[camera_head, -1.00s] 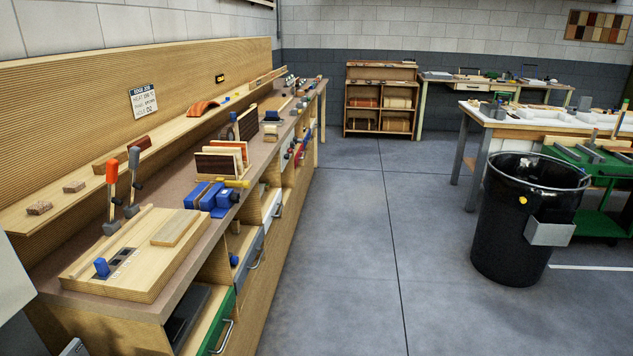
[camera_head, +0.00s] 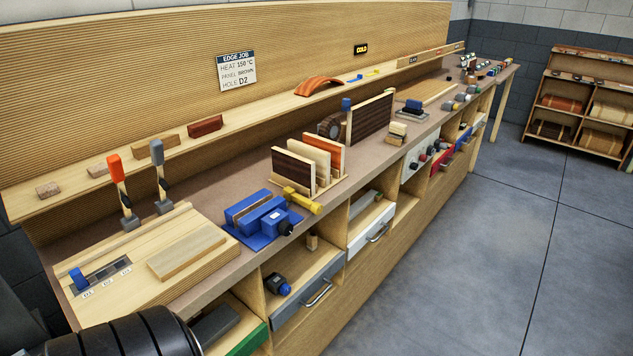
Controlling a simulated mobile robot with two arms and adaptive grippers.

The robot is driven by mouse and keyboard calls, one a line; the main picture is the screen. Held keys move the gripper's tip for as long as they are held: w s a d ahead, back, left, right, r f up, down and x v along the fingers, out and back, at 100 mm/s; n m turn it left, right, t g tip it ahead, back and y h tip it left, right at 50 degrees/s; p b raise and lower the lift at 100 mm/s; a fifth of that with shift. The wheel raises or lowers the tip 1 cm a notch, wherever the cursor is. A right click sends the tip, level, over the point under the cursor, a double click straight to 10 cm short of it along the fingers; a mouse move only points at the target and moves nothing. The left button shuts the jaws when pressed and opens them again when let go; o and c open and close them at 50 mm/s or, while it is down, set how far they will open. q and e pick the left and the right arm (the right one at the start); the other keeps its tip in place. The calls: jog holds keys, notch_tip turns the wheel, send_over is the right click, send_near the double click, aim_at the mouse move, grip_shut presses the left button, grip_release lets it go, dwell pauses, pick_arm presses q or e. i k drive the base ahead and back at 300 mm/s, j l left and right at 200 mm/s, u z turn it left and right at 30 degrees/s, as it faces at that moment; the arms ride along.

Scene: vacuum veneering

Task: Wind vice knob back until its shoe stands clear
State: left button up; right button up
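A blue vice (camera_head: 258,219) stands on the bench top, just right of the wooden board with the dog holes. Light wood-coloured strips show between its blue blocks. A smaller blue block (camera_head: 277,221) sits on its front right side. A yellow piece with a rounded end (camera_head: 303,202) lies or sticks out just behind and right of the vice. I cannot tell whether this is the vice knob. The shoe and any gap at it are too small to make out. Neither of my grippers is in view.
The wooden board (camera_head: 107,250) carries a blue peg (camera_head: 79,279). Red-handled (camera_head: 121,180) and grey-handled (camera_head: 160,173) tools stand behind it. A rack of upright panels (camera_head: 318,187) stands behind the vice. A grey-fronted drawer (camera_head: 310,297) is open below. The floor at right is clear.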

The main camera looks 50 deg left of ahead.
aim_at(286, 228)
jog(key=i+u, duration=0.45)
jog(key=i+l+u, duration=0.25)
jog(key=u, duration=0.2)
jog(key=i+l+u, duration=0.3)
jog(key=u, duration=0.15)
